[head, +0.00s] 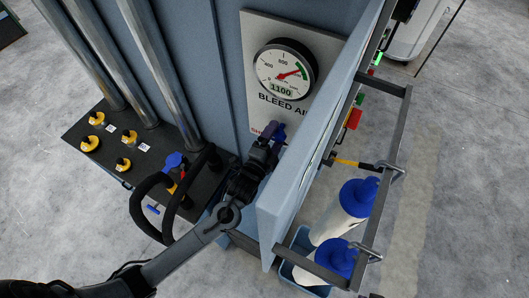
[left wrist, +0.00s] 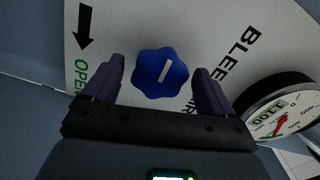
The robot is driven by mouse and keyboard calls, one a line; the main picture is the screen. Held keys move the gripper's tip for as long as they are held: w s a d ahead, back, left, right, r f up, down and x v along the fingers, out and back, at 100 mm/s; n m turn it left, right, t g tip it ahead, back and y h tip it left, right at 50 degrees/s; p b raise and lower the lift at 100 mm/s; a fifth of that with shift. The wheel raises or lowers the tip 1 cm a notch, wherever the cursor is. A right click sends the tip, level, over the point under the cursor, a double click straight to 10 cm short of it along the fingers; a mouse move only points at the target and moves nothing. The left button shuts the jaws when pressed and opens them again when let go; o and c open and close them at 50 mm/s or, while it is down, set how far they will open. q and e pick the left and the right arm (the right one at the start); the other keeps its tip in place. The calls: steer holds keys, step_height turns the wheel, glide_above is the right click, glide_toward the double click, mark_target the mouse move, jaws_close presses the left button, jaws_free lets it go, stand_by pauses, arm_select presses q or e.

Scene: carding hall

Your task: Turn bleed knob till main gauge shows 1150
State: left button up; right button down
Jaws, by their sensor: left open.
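The blue lobed bleed knob (left wrist: 160,73) with a white pointer line sits on a white panel (left wrist: 110,35) in the left wrist view. My left gripper (left wrist: 158,85) is open, with one dark purple finger on each side of the knob and gaps between. In the head view my left gripper (head: 275,132) is at the panel below the gauge and hides the knob. The main gauge (head: 285,69) has a white dial, a red needle, a green arc and a display reading 1100. It also shows in the left wrist view (left wrist: 282,115), partly cut off. My right gripper is not in view.
An open blue-grey door (head: 315,140) stands just right of my left gripper. A metal rack with blue-capped white bottles (head: 345,213) is beyond it. Vertical pipes (head: 115,55) and yellow knobs (head: 90,143) on a dark plate are at left.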

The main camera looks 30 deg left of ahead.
arm_select(q)
steer(key=s+b, duration=0.2)
steer(key=s, duration=0.6)
steer(key=shift+s+a, duration=0.2)
steer(key=shift+s, duration=0.2)
steer(key=s+a+f+n+g+p, duration=0.1)
steer(key=s+a+f+n+g, duration=0.1)
steer(key=s+n+g, duration=0.5)
steer(key=s+a+f+n+g+p, duration=0.1)
steer(key=s+f+n+g, duration=0.3)
steer(key=s, duration=1.1)
steer(key=n+g+p, duration=0.1)
steer(key=n+g, duration=0.1)
steer(key=g, duration=0.1)
steer(key=shift+a+f+n, duration=0.4)
